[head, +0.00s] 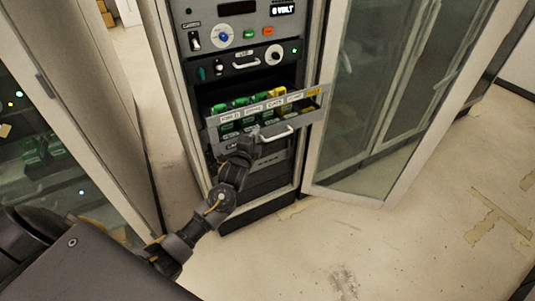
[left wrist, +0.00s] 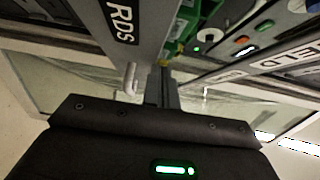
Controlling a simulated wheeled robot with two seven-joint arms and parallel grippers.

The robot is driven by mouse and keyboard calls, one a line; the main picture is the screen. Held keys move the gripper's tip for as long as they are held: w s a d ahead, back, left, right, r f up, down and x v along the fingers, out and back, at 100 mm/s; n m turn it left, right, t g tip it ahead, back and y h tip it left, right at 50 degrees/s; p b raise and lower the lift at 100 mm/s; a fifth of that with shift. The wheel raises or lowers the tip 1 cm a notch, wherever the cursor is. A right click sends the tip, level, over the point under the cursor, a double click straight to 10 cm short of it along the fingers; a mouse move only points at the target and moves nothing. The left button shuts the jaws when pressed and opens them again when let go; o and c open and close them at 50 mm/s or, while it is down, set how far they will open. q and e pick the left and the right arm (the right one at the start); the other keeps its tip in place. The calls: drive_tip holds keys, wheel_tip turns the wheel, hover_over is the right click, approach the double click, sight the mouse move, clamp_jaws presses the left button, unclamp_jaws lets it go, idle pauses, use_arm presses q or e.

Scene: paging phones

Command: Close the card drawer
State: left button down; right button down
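The card drawer (head: 306,118) is pulled out from the rack in the head view. Green cards and one yellow card stand inside it, behind labelled strips. Its pale bar handle (head: 280,135) is on the front and also shows in the left wrist view (left wrist: 130,80). My left gripper (head: 250,138) is at the left part of the drawer front, beside the handle and not around it. In the left wrist view its fingers (left wrist: 162,88) look together and empty, close to the drawer front marked "RDS" (left wrist: 124,22). Whether they touch it is unclear. My right gripper is out of view.
The rack (head: 178,90) has switch and knob panels above the drawer. An open glass door (head: 372,90) stands to its right. Another glass-fronted cabinet (head: 30,120) is at the left. The floor (head: 400,240) at front right is clear, with tape marks.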

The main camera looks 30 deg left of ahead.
sight(231, 108)
use_arm(q)
drive_tip(key=w+a+b, duration=0.2)
drive_tip(key=w+a, duration=0.1)
drive_tip(key=a, duration=0.2)
drive_tip(key=w+a+b, duration=0.3)
drive_tip(key=w+a, duration=0.1)
drive_tip(key=a, duration=0.1)
drive_tip(key=w+a+b, duration=0.3)
drive_tip(key=a, duration=0.2)
drive_tip(key=shift+w+f, duration=0.2)
drive_tip(key=shift+w+a+b, duration=0.3)
drive_tip(key=shift+w+a, duration=0.1)
drive_tip(key=shift+a, duration=0.15)
drive_tip(key=shift+a+r, duration=0.25)
drive_tip(key=shift+r, duration=0.25)
drive_tip(key=shift+r, duration=0.1)
drive_tip(key=shift+d+p, duration=0.4)
drive_tip(key=shift+s+d+p, duration=0.4)
drive_tip(key=shift+d+p, duration=0.25)
drive_tip(key=shift+s+d+p, duration=0.4)
drive_tip(key=shift+d+p, duration=0.2)
drive_tip(key=s, duration=0.3)
drive_tip(key=s+d+b, duration=0.1)
drive_tip(key=s, duration=0.3)
drive_tip(key=s+d+b, duration=0.1)
drive_tip(key=s, duration=0.2)
drive_tip(key=shift+s+d+f, duration=0.2)
drive_tip(key=shift+s+f, duration=0.1)
drive_tip(key=shift+s, duration=0.05)
